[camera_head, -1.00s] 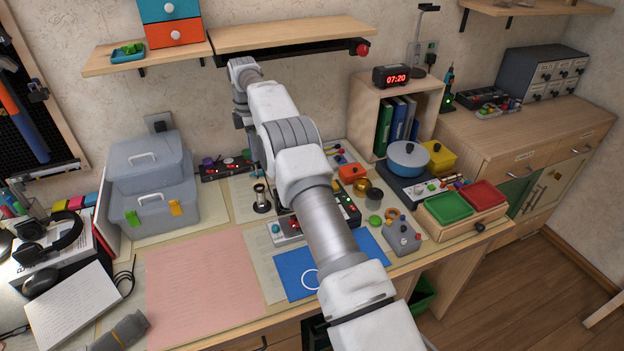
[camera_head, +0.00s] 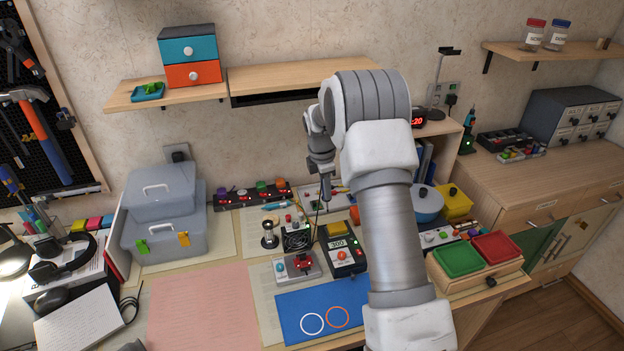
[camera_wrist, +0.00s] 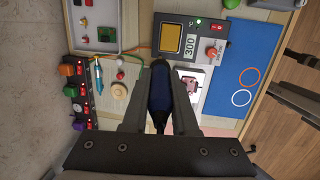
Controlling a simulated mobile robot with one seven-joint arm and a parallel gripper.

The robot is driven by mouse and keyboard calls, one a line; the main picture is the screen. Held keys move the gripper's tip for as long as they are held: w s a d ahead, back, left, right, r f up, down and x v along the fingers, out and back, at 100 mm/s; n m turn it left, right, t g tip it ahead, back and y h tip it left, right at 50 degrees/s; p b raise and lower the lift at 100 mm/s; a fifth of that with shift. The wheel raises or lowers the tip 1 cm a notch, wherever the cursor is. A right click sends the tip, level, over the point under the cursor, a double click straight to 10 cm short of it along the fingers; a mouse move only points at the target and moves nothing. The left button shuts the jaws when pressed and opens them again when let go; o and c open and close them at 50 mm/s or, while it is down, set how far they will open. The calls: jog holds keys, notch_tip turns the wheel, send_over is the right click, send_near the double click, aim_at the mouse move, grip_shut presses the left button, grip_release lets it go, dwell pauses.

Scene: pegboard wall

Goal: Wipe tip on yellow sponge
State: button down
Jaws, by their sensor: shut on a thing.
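My gripper (camera_wrist: 161,75) is shut on a dark blue and black tool handle (camera_wrist: 159,95), seen between the fingers in the wrist view. In the head view my gripper (camera_head: 325,188) is above the bench, with a thin rod pointing down from it. The tool's tip is hard to make out. The yellow sponge (camera_wrist: 170,38) is a square pad set in a black station with a "300" display (camera_wrist: 190,45). The sponge also shows in the head view (camera_head: 336,228), just below and right of my gripper. I cannot tell whether the tip touches it.
A blue mat (camera_head: 290,305) with two rings lies in front of the station. A small red-topped stand (camera_head: 303,264), a fan (camera_head: 297,240) and a magnifier (camera_head: 269,235) stand to the left. A shelf (camera_head: 290,77) hangs above. The pink sheet (camera_head: 200,318) is clear.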

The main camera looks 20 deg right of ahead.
jog(key=shift+s+d+f+b, duration=0.2)
jog(key=shift+f+b, duration=0.3)
jog(key=shift+f, duration=0.3)
jog(key=shift+s+d+f+b, duration=0.2)
jog(key=shift+f+b, duration=0.25)
jog(key=shift+f, duration=0.35)
jog(key=shift+s+d+f+b, duration=0.15)
jog(key=shift+s+f+b, duration=0.1)
jog(key=shift+f+b, duration=0.4)
jog(key=shift+f, duration=0.7)
dwell(0.6)
jog(key=shift+d, duration=0.1)
dwell(0.5)
jog(key=shift+d, duration=0.4)
jog(key=shift+d, duration=0.15)
jog(key=shift+d, duration=0.3)
jog(key=shift+d, duration=0.5)
jog(key=shift+d, duration=0.3)
